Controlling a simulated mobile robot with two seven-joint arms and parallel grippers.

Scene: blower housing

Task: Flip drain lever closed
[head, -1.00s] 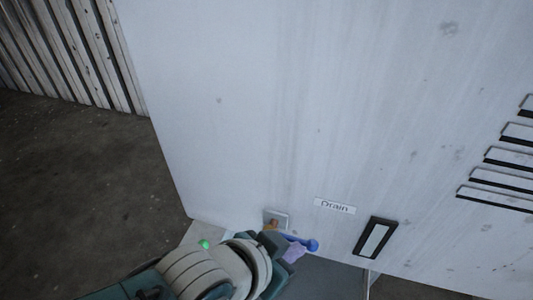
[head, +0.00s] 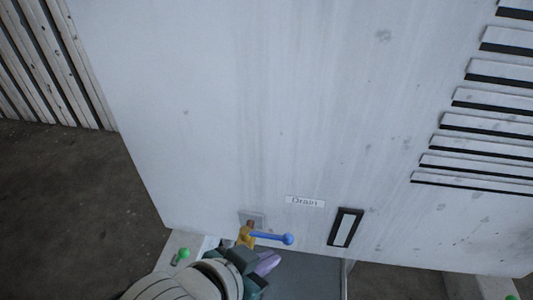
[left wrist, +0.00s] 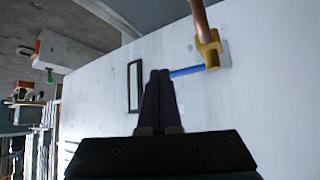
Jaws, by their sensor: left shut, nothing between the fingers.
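The drain lever (head: 270,236) is a blue handle with a ball end. It points right, roughly level, from a brass valve (head: 245,237) low on the white housing, under the "Drain" label (head: 305,201). In the left wrist view the blue lever (left wrist: 186,71) reaches from the brass valve (left wrist: 209,51) to behind my fingertips, which hide its ball end. My left gripper (head: 268,262), with purple fingers, is just below the lever in the head view. Its fingers (left wrist: 160,82) are together and empty. I cannot tell whether they touch the lever. My right gripper is not in view.
The white housing panel (head: 230,100) fills most of the head view. A black-framed plate (head: 345,228) sits right of the lever, with louvres (head: 480,150) farther right. A green knob (head: 183,253) stands at lower left on a pale base. Open floor (head: 70,190) lies left.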

